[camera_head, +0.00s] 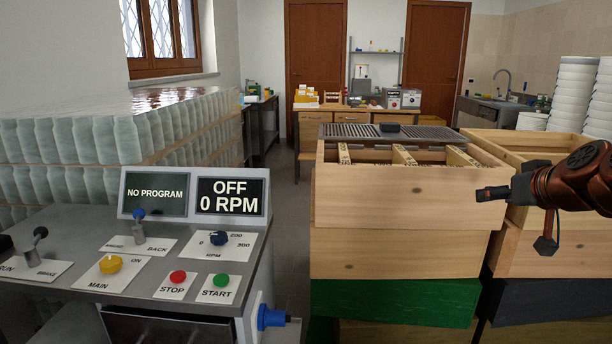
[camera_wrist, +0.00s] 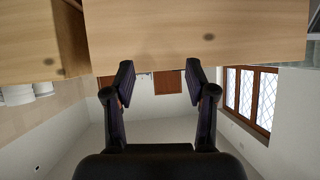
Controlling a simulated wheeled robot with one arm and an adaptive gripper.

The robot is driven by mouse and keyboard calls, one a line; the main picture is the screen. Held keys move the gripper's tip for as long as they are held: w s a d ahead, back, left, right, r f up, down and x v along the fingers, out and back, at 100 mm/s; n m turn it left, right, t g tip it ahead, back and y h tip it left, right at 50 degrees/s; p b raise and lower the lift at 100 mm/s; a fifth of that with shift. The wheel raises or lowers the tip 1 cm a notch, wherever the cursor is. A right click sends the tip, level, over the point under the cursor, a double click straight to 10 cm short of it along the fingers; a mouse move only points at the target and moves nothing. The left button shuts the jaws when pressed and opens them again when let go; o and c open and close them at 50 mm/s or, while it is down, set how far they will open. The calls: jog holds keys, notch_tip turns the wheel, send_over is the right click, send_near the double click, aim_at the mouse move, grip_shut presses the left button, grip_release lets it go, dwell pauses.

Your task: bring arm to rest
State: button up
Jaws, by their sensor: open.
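My gripper (camera_head: 492,193) is at the right of the head view, at the end of my copper-coloured arm. It is in front of the stacked wooden boxes (camera_head: 400,205), near their right edge, and holds nothing. In the wrist view my gripper (camera_wrist: 159,82) shows two dark fingers spread apart with an empty gap between them. The wooden box (camera_wrist: 190,35) fills the top of that view, beyond the fingertips. I cannot tell how close the fingertips are to the wood.
A control panel (camera_head: 110,262) with knobs and buttons stands at the left; its displays (camera_head: 231,195) read OFF, 0 RPM and NO PROGRAM. A second box stack (camera_head: 545,240) stands at the right, with white bucket stacks (camera_head: 574,90) behind. A narrow floor strip (camera_head: 290,215) is clear.

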jog(key=s+a+f+n+g+y, duration=0.1)
jog(key=s+a+f+g, duration=0.4)
jog(key=a+f, duration=0.4)
jog(key=s+a+f+g+y, duration=0.1)
jog(key=s+a+f+g, duration=0.1)
jog(key=s+a+f, duration=0.7)
jog(key=s+a+f+g+h, duration=0.1)
jog(key=s+f+g, duration=0.35)
jog(key=s, duration=0.55)
jog(key=s+a+f+g+h, duration=0.1)
jog(key=s+a+f+g, duration=0.3)
jog(key=s, duration=0.6)
notch_tip(320, 180, up, 20)
jog(key=d+t+p, duration=0.1)
jog(key=d+p, duration=0.1)
jog(key=p, duration=1.8)
jog(key=shift+s+d+m+t, duration=0.25)
jog(key=shift+s+m+t, duration=0.1)
jog(key=shift+s+m, duration=0.1)
